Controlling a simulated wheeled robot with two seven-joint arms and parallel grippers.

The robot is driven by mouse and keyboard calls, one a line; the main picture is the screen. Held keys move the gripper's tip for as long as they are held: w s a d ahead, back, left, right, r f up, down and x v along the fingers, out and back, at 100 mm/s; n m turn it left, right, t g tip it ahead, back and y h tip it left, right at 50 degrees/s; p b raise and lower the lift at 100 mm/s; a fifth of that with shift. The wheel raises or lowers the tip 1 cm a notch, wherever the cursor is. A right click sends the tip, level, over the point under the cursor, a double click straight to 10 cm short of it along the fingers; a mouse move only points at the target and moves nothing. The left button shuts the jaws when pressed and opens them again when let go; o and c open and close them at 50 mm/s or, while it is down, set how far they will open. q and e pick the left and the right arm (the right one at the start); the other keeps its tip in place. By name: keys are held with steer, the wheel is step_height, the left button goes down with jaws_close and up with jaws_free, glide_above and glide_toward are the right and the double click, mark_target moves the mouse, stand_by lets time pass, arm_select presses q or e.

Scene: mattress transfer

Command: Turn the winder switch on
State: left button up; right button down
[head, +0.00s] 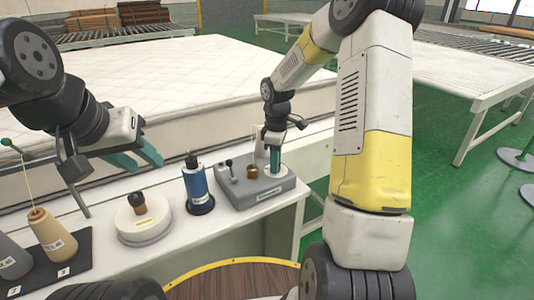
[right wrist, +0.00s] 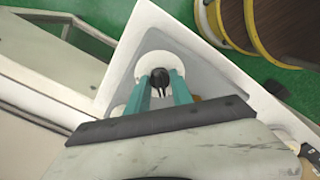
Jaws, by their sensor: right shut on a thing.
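The winder (head: 257,195) is a grey box on the white table. A small black-knobbed lever, seemingly its switch (head: 229,163), stands upright at its left end. My right gripper (head: 275,166) points down over the white disc at the winder's right end. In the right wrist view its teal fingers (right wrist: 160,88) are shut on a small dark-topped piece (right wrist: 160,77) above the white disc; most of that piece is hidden. The gripper is apart from the lever. My left gripper (head: 148,163) is open and empty above the table, left of the winder.
A blue bottle-like spool (head: 195,185), a white round base with a brown knob (head: 143,220) and a tan thread cone (head: 52,236) stand left of the winder. A brass post (head: 252,172) is beside the disc. A mattress (head: 190,75) lies behind.

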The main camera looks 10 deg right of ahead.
steer(key=shift+m, duration=0.3)
steer(key=m, duration=1.2)
steer(key=shift+w+m, duration=0.1)
steer(key=shift+m, duration=0.2)
steer(key=m, duration=0.4)
steer(key=shift+d+m, duration=0.1)
steer(key=shift+m, duration=0.2)
steer(key=c, duration=1.1)
jaws_free()
steer(key=shift+c, duration=0.2)
